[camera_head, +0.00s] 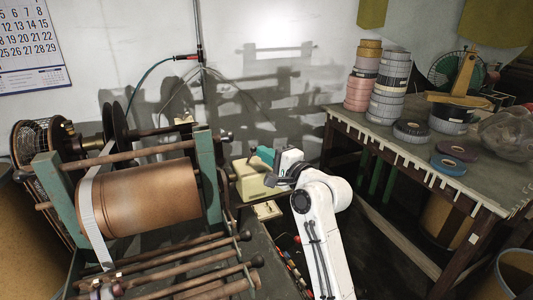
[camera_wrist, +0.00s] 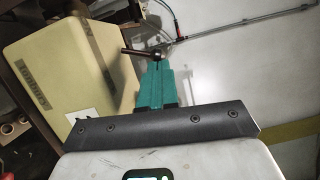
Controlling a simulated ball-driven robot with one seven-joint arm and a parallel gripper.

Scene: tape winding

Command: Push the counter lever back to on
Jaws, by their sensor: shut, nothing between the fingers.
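The counter is a cream box (camera_head: 254,181) beside the winding machine, just left of my arm in the head view. In the wrist view its cream side (camera_wrist: 65,65) fills the upper left, with a dark lettered label. A dark lever (camera_wrist: 141,53) with a reddish-brown end shows just beyond my fingertips in the wrist view. My gripper (camera_head: 262,155) has teal fingers and is over the box's far upper part. In the wrist view the fingers (camera_wrist: 156,68) are together, with nothing held. Their tips are at or very near the lever; I cannot tell whether they touch. The lever is not clear in the head view.
The winding machine with a large brown roll (camera_head: 140,203) and several rods stands at the left. A table (camera_head: 370,126) with stacked tape rolls stands at the right. A white wall is close behind. A cable (camera_head: 150,75) hangs on it.

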